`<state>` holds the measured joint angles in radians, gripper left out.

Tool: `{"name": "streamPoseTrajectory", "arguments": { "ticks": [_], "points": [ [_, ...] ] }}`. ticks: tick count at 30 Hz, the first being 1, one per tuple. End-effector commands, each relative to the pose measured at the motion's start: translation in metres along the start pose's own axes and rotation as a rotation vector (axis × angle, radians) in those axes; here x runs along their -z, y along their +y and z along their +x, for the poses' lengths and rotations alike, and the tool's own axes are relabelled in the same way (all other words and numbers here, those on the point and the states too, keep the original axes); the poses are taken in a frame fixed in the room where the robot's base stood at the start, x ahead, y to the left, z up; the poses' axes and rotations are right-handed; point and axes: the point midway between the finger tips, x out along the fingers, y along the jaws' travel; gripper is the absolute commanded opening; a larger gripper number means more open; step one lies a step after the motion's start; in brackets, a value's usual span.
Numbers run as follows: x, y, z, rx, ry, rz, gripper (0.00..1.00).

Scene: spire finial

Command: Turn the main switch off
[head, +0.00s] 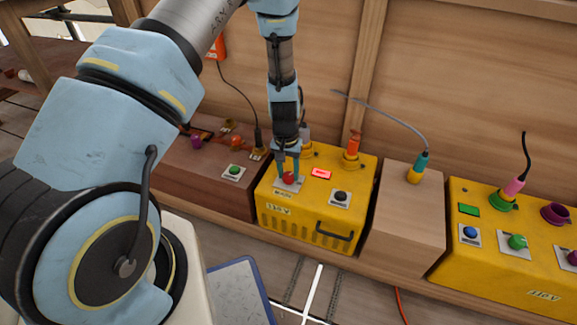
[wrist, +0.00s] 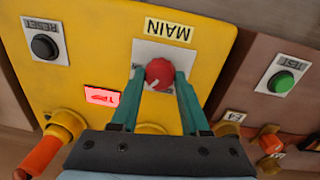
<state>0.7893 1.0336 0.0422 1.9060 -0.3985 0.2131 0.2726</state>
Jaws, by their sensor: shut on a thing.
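The main switch (wrist: 159,74) is a round red knob with a white pointer mark, on a white plate under a "MAIN" label (wrist: 169,31). It sits on top of the left yellow box (head: 317,212). In the head view the red knob (head: 289,178) shows between my fingertips. My gripper (head: 288,172) points down at it, and its green fingers (wrist: 157,84) are shut on the knob from both sides. A lit red indicator (head: 321,174) glows beside it; its lettering is too small to read.
A black RESET button (head: 340,196) sits right of the knob. An orange plug (head: 353,144) stands behind on the same box. A brown box with a green TEST button (head: 234,171) is at left. A wooden block (head: 405,220) and a second yellow box (head: 510,258) are at right.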

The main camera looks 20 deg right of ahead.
Motion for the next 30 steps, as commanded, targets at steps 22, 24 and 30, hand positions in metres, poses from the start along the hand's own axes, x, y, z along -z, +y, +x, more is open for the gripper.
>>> {"name": "streamPoseTrajectory", "arguments": {
  "ticks": [22, 24, 30],
  "points": [
    [-0.0012, 0.0005, -0.0011, 0.0, 0.023, -0.535, 0.0],
    [-0.0013, 0.0005, -0.0008, 0.0, 0.024, -0.555, 0.0],
    [-0.0013, 0.0004, -0.0001, 0.0, 0.026, -0.584, 0.0]
  ]
}}
